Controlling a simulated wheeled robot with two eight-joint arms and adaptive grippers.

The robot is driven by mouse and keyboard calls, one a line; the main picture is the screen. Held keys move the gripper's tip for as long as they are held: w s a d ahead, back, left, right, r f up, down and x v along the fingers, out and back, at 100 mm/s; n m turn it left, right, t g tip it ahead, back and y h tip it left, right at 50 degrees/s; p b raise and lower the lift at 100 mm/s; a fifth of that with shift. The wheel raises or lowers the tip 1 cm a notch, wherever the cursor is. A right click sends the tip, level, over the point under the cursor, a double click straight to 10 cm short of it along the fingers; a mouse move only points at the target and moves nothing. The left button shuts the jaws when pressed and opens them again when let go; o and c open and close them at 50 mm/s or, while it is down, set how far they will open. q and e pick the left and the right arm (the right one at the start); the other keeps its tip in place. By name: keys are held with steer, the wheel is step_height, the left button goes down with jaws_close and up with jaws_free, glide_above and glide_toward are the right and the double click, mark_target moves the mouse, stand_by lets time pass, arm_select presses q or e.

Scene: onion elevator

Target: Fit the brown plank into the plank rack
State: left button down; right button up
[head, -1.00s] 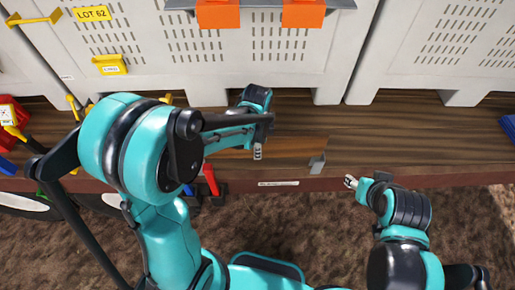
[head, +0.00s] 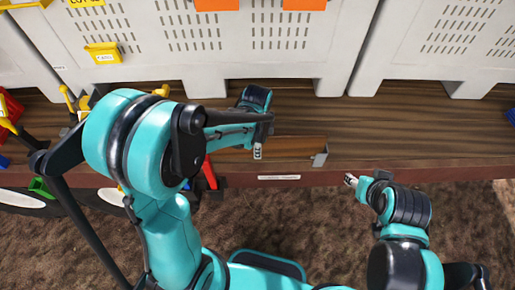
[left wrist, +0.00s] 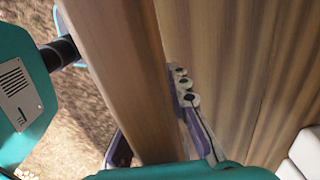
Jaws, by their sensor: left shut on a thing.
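The brown plank (head: 292,146) lies lengthwise along the near edge of the dark wooden deck in the head view. My left gripper (head: 258,151) is shut on it near its visible left part. In the left wrist view the plank (left wrist: 122,75) runs between the fingers of my left gripper (left wrist: 155,125). A small grey metal bracket (head: 320,157) stands at the plank's right end; I cannot tell whether it is the rack or whether the plank is seated in it. My left arm hides the plank's left end. My right gripper (head: 351,181) hangs empty in front of the deck edge.
Large pale slatted crates (head: 270,45) stand along the back of the wooden deck (head: 420,130). A red-handled lever (head: 209,172) is beside my left arm at the deck edge. Yellow, red and blue parts crowd the left. The deck to the right is clear.

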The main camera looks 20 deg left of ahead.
arm_select(q)
steer(key=shift+f+b, duration=2.45)
steer(key=shift+f, duration=0.35)
steer(key=c, duration=1.4)
jaws_free()
steer(key=shift+o, duration=0.2)
steer(key=shift+r, duration=0.1)
